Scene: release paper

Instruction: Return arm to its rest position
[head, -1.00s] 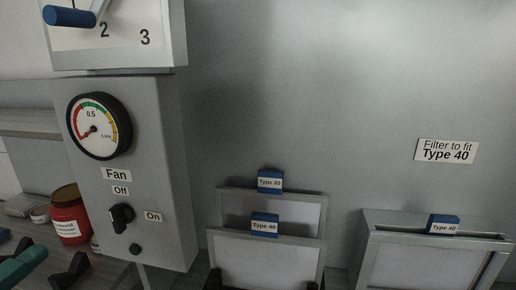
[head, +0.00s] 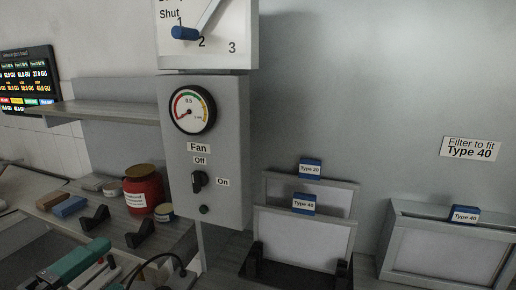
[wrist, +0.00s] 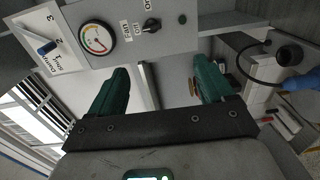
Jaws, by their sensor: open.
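My gripper (wrist: 161,70) shows in the wrist view with its two green fingers wide apart. Nothing is between the fingers; the grey fan control box (wrist: 130,40) lies beyond them. I cannot make out my gripper for sure in the head view. There the fan box (head: 228,150) stands left of centre, with its gauge needle low and its black knob (head: 199,181) between the Off and On labels.
Two framed filters (head: 302,240) stand in a black holder. A Type 40 filter (head: 440,255) sits in the housing at right. A red jar (head: 143,192), black stands and a teal-handled object (head: 80,260) are on the left bench. A shelf (head: 95,110) juts out above.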

